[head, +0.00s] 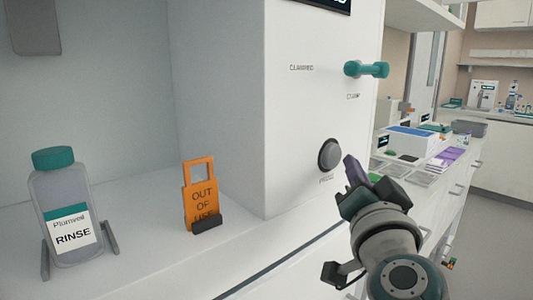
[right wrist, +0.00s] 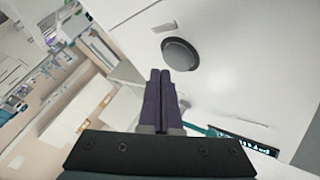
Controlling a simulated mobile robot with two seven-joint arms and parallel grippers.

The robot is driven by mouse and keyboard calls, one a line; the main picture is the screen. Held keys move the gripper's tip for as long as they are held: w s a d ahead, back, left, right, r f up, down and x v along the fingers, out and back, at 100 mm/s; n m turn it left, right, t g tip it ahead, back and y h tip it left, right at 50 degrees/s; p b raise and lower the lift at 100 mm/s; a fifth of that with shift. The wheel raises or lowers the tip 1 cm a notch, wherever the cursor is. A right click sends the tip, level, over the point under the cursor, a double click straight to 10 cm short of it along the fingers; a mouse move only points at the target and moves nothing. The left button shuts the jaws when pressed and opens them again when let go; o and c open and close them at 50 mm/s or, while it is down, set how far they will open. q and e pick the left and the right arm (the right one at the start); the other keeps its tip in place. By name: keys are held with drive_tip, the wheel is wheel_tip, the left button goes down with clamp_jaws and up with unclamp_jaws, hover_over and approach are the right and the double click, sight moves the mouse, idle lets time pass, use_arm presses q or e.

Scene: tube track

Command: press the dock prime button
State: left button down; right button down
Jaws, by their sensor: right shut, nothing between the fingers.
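The dock prime button (head: 329,154) is a round dark grey knob on the white front panel of the dock (head: 310,110), with a small blurred label under it. It also shows in the right wrist view (right wrist: 180,54), just beyond the fingertips. My right gripper (head: 350,160) is shut and empty, its purple fingers just right of the button in the head view. In the right wrist view the closed fingers (right wrist: 160,75) point at the button's lower left edge. I cannot tell whether they touch it. My left gripper is not in view.
A teal handle (head: 366,69) sticks out of the panel above the button. An orange "OUT OF USE" tag (head: 200,196) stands on the white ledge, and a "RINSE" bottle (head: 67,210) stands further left. A bench (head: 465,170) with lab items runs along the right.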

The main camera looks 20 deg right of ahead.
drive_tip(key=s, duration=0.1)
drive_tip(key=s+d+p, duration=0.1)
drive_tip(key=s, duration=0.2)
drive_tip(key=shift+s+d+p, duration=0.2)
drive_tip(key=shift+d+p, duration=0.15)
drive_tip(key=shift+d, duration=0.05)
idle(0.4)
